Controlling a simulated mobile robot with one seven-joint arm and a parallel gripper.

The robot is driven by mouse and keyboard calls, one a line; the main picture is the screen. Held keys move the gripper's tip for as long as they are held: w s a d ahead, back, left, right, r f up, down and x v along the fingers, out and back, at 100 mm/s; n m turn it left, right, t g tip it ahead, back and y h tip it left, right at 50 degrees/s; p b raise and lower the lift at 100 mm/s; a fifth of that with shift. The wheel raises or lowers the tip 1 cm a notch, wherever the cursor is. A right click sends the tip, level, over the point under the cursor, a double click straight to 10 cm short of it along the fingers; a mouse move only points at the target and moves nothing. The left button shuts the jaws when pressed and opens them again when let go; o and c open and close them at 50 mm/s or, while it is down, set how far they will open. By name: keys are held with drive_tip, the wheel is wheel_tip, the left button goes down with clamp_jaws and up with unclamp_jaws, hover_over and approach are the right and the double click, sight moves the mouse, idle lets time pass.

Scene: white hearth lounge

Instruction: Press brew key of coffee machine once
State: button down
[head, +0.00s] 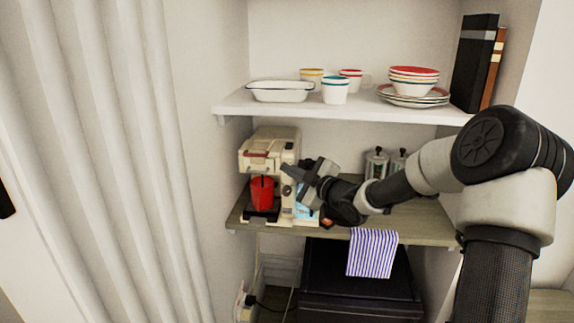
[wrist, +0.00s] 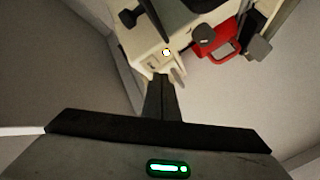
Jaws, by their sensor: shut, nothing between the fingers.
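The cream coffee machine (head: 268,142) stands on the left of the middle shelf, and its body also shows at the top of the wrist view (wrist: 140,42). A red mug (head: 262,194) sits upright under its spout; it also shows in the wrist view (wrist: 222,42). A small round white key (wrist: 166,52) with a dark rim, apparently the brew key, is on the machine's panel. My gripper (head: 288,168) is shut and empty at the machine's right front. In the wrist view its fingertips (wrist: 160,77) are just short of the key, apparently apart from it.
A light blue item (head: 306,208) stands right of the machine. The upper shelf (head: 225,104) holds cups, bowls and books.

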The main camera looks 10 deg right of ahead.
drive_tip(key=shift+s+a+b, duration=0.25)
drive_tip(key=shift+s, duration=0.55)
drive_tip(key=shift+s+a+b, duration=0.25)
drive_tip(key=shift+s+a, duration=0.05)
drive_tip(key=shift+s, duration=0.5)
drive_tip(key=shift+s+a+b, duration=0.25)
drive_tip(key=shift+s, duration=0.55)
